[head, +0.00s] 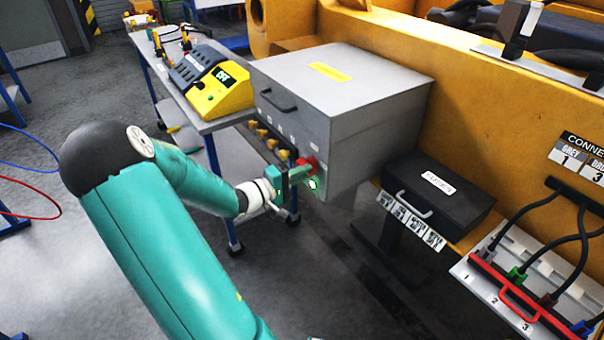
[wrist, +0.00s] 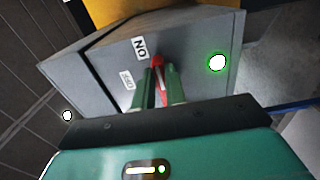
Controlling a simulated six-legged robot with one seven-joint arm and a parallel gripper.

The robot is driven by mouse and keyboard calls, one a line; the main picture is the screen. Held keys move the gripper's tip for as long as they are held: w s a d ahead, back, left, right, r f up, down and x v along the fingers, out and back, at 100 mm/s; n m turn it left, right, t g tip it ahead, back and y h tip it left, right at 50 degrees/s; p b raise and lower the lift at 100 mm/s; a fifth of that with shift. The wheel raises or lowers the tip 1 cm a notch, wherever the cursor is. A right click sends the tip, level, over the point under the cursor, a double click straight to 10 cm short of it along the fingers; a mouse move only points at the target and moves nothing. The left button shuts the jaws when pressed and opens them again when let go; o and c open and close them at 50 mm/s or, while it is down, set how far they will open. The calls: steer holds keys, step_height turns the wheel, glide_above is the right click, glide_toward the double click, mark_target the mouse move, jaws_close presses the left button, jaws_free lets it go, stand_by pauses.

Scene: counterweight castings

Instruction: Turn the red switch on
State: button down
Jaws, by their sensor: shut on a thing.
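The red switch (head: 308,162) sits on the front face of the grey box (head: 345,100), near its lower right corner. My gripper (head: 300,174) is at that face and shut on the red switch. In the wrist view the red switch (wrist: 158,64) shows between my two green fingers (wrist: 161,80), which hide part of it. An ON label (wrist: 139,48) and a smaller label, seemingly OFF (wrist: 127,79), are left of it. A green lamp (wrist: 217,62) glows to its right. The switch's exact angle is hard to tell.
A row of yellow knobs (head: 268,140) lies left of the switch. A bench with a yellow device (head: 222,88) stands at the back left. A black case (head: 437,195) and a cable panel (head: 530,285) are at the right. The floor at left is mostly clear.

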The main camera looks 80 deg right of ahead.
steer(key=c, duration=1.4)
jaws_free()
steer(key=shift+c, duration=0.2)
steer(key=shift+w, duration=0.1)
steer(key=v, duration=1.3)
steer(key=shift+w+a, duration=0.25)
steer(key=shift+a, duration=0.05)
steer(key=shift+a, duration=0.1)
